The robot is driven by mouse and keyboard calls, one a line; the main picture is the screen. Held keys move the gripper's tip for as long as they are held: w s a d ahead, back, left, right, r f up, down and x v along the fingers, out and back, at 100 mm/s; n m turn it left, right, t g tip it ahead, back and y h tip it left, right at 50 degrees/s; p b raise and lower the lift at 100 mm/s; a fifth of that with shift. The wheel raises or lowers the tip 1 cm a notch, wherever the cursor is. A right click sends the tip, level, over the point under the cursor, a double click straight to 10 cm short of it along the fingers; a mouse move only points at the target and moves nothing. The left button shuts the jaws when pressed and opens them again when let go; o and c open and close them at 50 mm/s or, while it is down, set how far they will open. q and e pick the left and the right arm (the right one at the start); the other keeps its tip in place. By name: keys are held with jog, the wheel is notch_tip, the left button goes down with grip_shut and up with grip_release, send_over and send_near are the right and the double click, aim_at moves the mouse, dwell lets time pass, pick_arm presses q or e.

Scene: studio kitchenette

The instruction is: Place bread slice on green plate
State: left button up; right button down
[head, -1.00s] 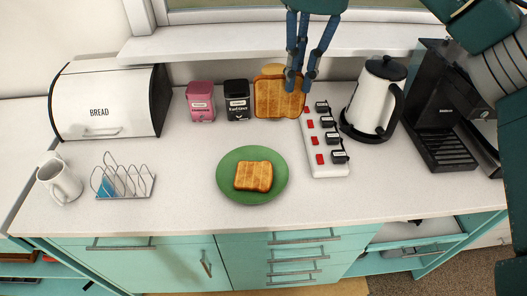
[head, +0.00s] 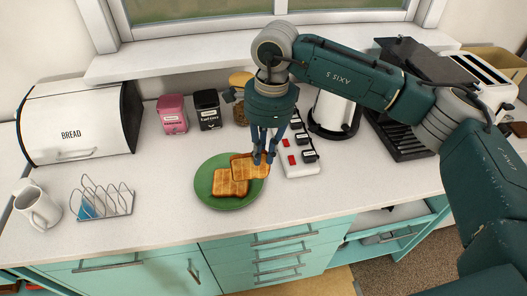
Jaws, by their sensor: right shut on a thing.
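The green plate (head: 204,172) lies on the counter in the middle of the view. A toasted bread slice (head: 228,186) lies on it. A second bread slice (head: 246,167) is at my right gripper (head: 264,159), which is shut on its right edge. This held slice is over the back right part of the plate and overlaps the first slice in the picture. I cannot tell whether it touches the plate or the first slice. My left gripper is not in view.
A power strip (head: 297,160) is right of the plate, with a kettle (head: 332,115) behind it. Pink (head: 172,116) and black (head: 207,112) canisters stand behind.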

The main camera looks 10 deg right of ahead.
jog(key=shift+f, duration=0.55)
jog(key=shift+f+b, duration=0.45)
jog(key=shift+b, duration=0.15)
jog(key=c, duration=1.7)
grip_release()
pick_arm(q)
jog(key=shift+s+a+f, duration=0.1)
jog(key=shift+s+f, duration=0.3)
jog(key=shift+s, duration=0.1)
